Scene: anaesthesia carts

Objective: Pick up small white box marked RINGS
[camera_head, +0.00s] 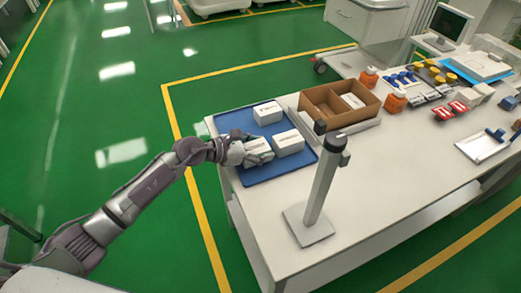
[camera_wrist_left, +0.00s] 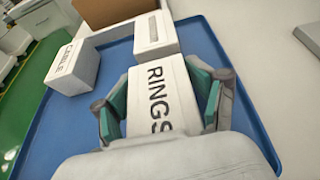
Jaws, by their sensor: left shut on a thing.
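The small white box marked RINGS (camera_wrist_left: 158,92) is between the two teal-padded fingers of my left gripper (camera_wrist_left: 165,98), which is shut on it. In the head view the held box (camera_head: 258,145) is at the left side of the blue tray (camera_head: 262,173), with my left gripper (camera_head: 246,152) at its near left end. I cannot tell whether the box touches the tray or is slightly above it. My right gripper is in neither view.
Two other white boxes are on the tray: one (camera_head: 268,112) at the back, its lettering partly readable in the wrist view (camera_wrist_left: 72,68), and one (camera_head: 288,143) at the right. A cardboard box (camera_head: 345,120) and a grey stand (camera_head: 322,185) are close by.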

